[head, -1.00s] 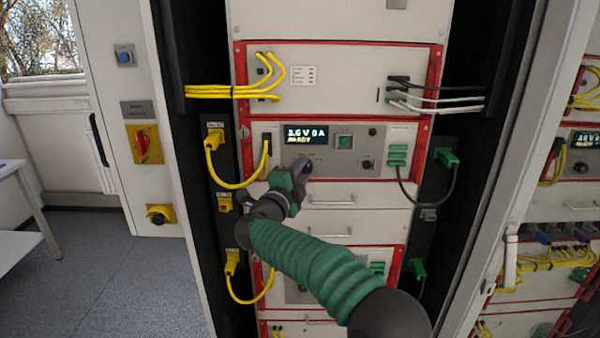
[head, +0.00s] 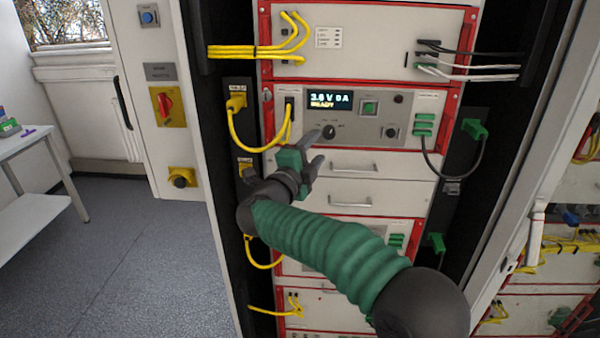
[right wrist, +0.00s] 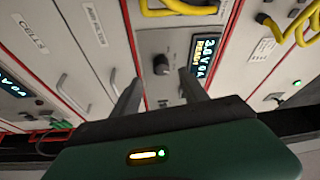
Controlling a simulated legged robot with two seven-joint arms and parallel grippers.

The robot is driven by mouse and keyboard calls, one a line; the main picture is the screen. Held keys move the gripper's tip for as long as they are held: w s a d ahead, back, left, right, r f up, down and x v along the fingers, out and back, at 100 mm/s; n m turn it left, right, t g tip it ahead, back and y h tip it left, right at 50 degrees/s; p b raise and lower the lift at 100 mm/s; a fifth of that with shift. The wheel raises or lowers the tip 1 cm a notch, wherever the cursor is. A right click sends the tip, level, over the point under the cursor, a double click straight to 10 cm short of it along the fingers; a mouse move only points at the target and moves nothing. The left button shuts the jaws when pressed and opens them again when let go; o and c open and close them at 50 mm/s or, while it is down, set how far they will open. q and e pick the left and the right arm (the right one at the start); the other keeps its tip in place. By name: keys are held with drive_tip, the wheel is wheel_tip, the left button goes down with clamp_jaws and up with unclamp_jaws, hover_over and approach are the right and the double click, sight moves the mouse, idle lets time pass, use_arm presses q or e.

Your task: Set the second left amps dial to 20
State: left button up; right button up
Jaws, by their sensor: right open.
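A dark round dial (head: 329,131) sits on the light panel below a lit display (head: 330,103), which reads about 3.6 V 0 A and READY. A second dark knob (head: 391,132) is farther right on the same panel. My right gripper (head: 317,147) is open and empty, just below and left of the left dial and apart from it. In the right wrist view the dial (right wrist: 161,64) shows beyond and between the two spread fingers (right wrist: 159,86), with the display (right wrist: 205,57) to its right. The dial's scale marks are too small to read. My left gripper is not in view.
A green button (head: 369,107) is right of the display. Yellow cables (head: 243,137) loop at the panel's left, and a dark cable (head: 437,165) hangs at its right. Drawer fronts with handles (head: 352,167) lie below. Red frames edge the units.

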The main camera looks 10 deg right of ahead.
drive_tip(key=b+v, duration=0.1)
drive_tip(key=v, duration=0.9)
drive_tip(key=shift+s+b, duration=0.15)
drive_tip(key=shift+b, duration=0.2)
wheel_tip(320, 180, down, 16)
drive_tip(key=a+n+y, duration=0.2)
drive_tip(key=n+y, duration=1)
drive_tip(key=n, duration=0.5)
drive_tip(key=s+d+f+n+g, duration=0.2)
drive_tip(key=s+d+f+g, duration=0.1)
drive_tip(key=s+f, duration=0.4)
drive_tip(key=s+d+f+n+g, duration=0.2)
drive_tip(key=s+d+f+g, duration=0.2)
drive_tip(key=s+f, duration=0.3)
drive_tip(key=s+d+f+n+g, duration=0.2)
drive_tip(key=s+f+g, duration=0.3)
drive_tip(key=s, duration=0.9)
drive_tip(key=shift+s+d+f+n, duration=0.15)
drive_tip(key=shift+d+f+n, duration=0.25)
drive_tip(key=shift+d+f, duration=0.55)
